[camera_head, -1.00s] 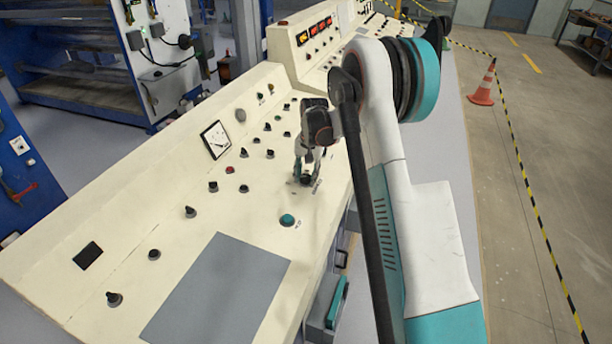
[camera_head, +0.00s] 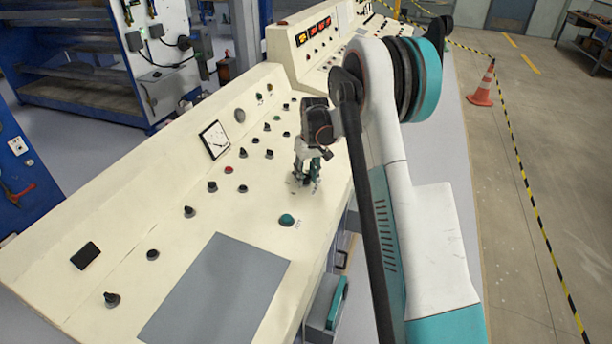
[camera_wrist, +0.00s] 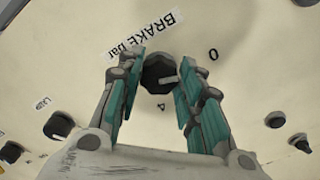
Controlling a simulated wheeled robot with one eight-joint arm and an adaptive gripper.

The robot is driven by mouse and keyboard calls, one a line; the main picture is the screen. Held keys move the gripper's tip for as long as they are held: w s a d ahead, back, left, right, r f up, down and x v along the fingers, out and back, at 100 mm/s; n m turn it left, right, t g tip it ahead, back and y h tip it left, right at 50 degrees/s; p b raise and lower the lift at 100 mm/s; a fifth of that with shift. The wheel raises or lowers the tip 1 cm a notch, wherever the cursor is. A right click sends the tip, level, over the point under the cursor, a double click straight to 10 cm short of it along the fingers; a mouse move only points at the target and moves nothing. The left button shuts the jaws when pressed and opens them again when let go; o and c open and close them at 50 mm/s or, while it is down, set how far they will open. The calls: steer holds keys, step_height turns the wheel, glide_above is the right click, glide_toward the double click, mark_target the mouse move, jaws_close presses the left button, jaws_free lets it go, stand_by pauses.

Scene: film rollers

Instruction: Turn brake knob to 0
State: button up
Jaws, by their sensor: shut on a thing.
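The brake knob (camera_wrist: 153,72) is dark and faceted, with a pale mark on its right part in the wrist view. It lies between the teal finger pads of my gripper (camera_wrist: 163,76), which is shut on it. The printed label "BRAKE bar" (camera_wrist: 142,35) is at the upper left of the knob. The digit 0 (camera_wrist: 213,54) is to its right and the digit 4 (camera_wrist: 161,106) is just below it. In the head view my gripper (camera_head: 306,180) points down at the cream console (camera_head: 130,215), and its fingers mostly hide the knob there.
A green button (camera_head: 287,220) is just in front of my gripper. Several small dark knobs, a red button (camera_head: 228,170) and a dial meter (camera_head: 215,140) are to the left. A grey flat panel (camera_head: 215,295) lies at the front. An orange cone (camera_head: 483,85) stands on the floor at right.

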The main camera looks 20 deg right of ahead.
mark_target(309, 178)
steer(key=shift+n, duration=0.3)
stand_by(0.4)
steer(key=o, duration=1.1)
steer(key=shift+c, duration=0.2)
step_height(309, 178, up, 12)
steer(key=shift+s+d, duration=0.4)
steer(key=shift+d, duration=0.05)
